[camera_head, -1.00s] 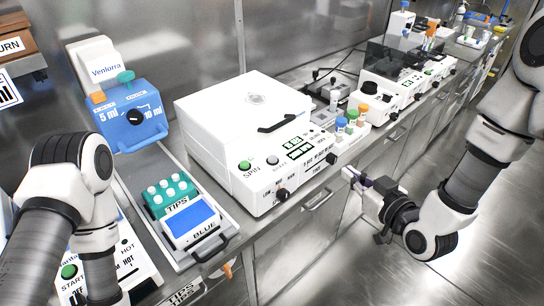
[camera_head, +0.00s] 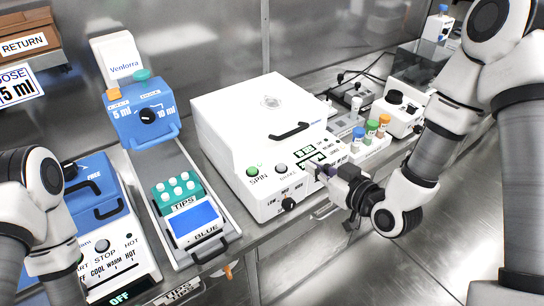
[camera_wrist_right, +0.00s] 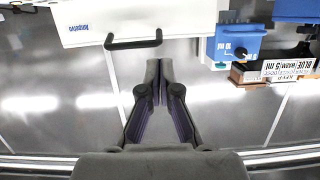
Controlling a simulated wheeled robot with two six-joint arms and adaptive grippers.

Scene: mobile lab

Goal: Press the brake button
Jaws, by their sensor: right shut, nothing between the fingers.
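The white centrifuge (camera_head: 230,120) stands on the bench with its lid shut. On its sloped front panel are a green SPIN button (camera_head: 252,171) and, right of it, a grey button (camera_head: 281,168) whose small label seems to read BRAKE. My right gripper (camera_head: 316,171) is shut and empty. Its tips are in front of the panel's right part, right of the grey button, and cover some of the panel. In the right wrist view the shut fingers (camera_wrist_right: 159,66) point toward the centrifuge's handle side (camera_wrist_right: 135,42); the buttons do not show there. My left gripper is out of view.
Left of the centrifuge are a tray with a tips rack (camera_head: 177,190), a blue dispenser (camera_head: 145,115) and a blue-topped heater (camera_head: 100,205). Capped vials (camera_head: 371,128) stand at its right. Open floor lies in front of the bench.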

